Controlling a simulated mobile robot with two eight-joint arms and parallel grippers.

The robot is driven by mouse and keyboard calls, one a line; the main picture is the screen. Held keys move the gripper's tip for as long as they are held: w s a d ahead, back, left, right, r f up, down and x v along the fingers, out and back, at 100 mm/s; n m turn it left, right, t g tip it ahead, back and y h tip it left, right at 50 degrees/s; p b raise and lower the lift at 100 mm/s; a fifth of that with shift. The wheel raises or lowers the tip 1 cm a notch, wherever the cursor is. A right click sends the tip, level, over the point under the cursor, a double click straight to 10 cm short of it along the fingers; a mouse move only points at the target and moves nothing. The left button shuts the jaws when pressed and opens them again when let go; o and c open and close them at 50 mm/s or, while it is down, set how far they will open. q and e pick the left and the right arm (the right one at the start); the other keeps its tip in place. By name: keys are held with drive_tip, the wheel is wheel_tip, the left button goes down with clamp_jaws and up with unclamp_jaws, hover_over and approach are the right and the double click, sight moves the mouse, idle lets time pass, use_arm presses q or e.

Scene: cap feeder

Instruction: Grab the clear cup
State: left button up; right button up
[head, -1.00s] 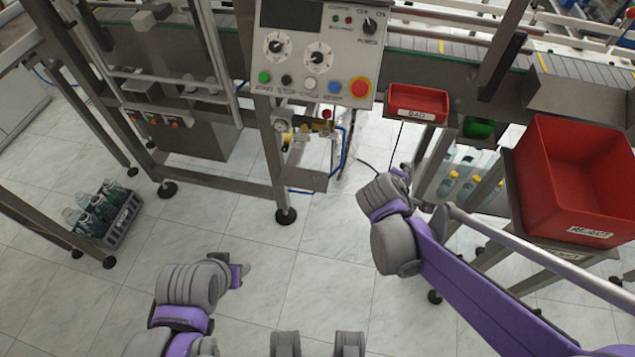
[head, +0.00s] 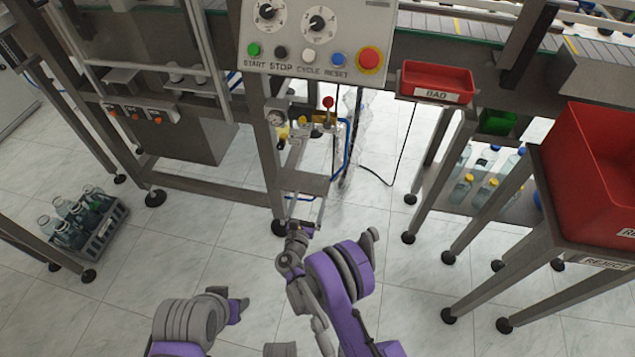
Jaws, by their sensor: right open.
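I cannot make out a clear cup in the head view. My right gripper (head: 306,229) is at the lower middle, in front of a machine leg and above the tiled floor. It is open, small in the picture, and I see nothing between its fingers. My left arm shows at the bottom left of centre, but I cannot make out its gripper.
A control panel (head: 310,68) is on the machine ahead. A red BAD bin (head: 437,92) and a larger red REJECT bin (head: 565,190) are at right, above a shelf of bottles (head: 462,190). A grey crate (head: 103,243) holds bottles at left. Floor between is clear.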

sight(316, 183)
drive_tip(key=x, duration=0.5)
drive_tip(key=shift+w+f, duration=0.1)
drive_tip(key=shift+f, duration=0.05)
drive_tip(key=shift+d+b+x, duration=0.1)
drive_tip(key=shift+b+x, duration=0.3)
drive_tip(key=shift+x, duration=1)
drive_tip(key=shift+d+b+x, duration=0.15)
drive_tip(key=shift+b+x, duration=0.2)
drive_tip(key=shift+x, duration=1.05)
drive_tip(key=c, duration=1.3)
